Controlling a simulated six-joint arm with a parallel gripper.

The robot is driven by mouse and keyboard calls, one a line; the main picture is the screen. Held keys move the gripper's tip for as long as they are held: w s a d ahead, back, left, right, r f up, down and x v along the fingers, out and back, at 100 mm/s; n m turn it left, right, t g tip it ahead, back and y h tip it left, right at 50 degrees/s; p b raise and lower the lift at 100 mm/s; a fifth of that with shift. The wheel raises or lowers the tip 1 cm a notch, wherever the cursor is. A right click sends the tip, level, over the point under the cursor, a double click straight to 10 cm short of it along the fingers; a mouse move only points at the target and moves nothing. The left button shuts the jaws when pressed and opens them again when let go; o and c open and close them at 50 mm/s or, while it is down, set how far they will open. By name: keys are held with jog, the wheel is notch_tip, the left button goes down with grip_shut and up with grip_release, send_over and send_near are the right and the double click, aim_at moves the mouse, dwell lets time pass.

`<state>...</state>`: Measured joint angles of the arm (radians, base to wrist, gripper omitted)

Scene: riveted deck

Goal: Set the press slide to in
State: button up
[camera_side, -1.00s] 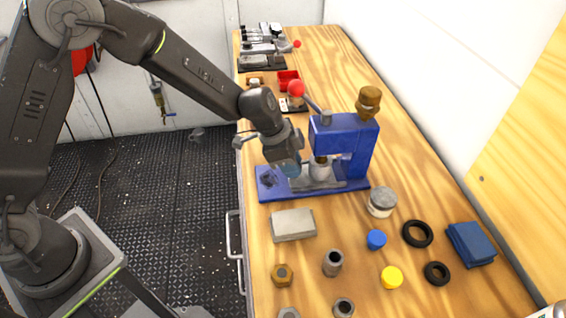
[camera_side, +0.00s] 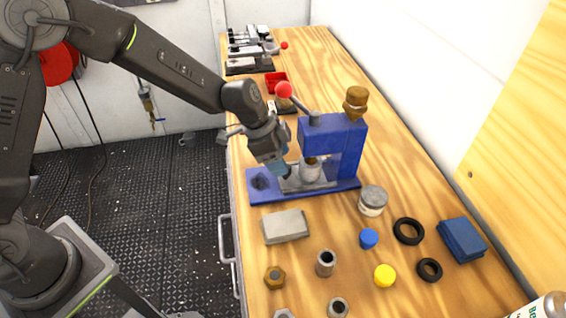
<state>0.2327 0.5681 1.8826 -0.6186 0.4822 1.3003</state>
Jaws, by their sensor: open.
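The blue press (camera_side: 332,133) stands on the wooden bench, with a red-knobbed lever (camera_side: 284,90) and a brown knob on top. Its blue base (camera_side: 262,183) reaches out to the left. A silver slide (camera_side: 310,187) lies on this base, with a pale cylindrical piece (camera_side: 310,173) standing on it beneath the press head. My gripper (camera_side: 282,172) is open, tilted down over the base at the left end of the slide, close to the cylinder. Its fingertips partly hide the slide's left end, and I cannot tell whether they touch it.
A grey block (camera_side: 285,226) lies in front of the base. A jar (camera_side: 373,200), blue cap (camera_side: 369,238), yellow cap (camera_side: 385,275), black rings and metal bushings are spread over the near bench. A red bin (camera_side: 275,82) and clamps stand behind.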

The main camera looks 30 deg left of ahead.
jog(key=v, duration=1.1)
jog(key=shift+r, duration=0.2)
jog(key=s+a+r+n+t+y, duration=0.1)
jog(key=s+a+r+n, duration=0.1)
jog(key=s, duration=0.5)
jog(key=s+a+r+n+t+y, duration=0.1)
jog(key=s+a+r+n, duration=0.2)
jog(key=s+a+n, duration=0.2)
jog(key=s+a+r+n+t+y, duration=0.1)
jog(key=s+a+r+n+y, duration=0.1)
jog(key=s, duration=0.9)
jog(key=a+r+n, duration=0.1)
jog(key=a+n, duration=0.1)
jog(key=shift+n, duration=0.3)
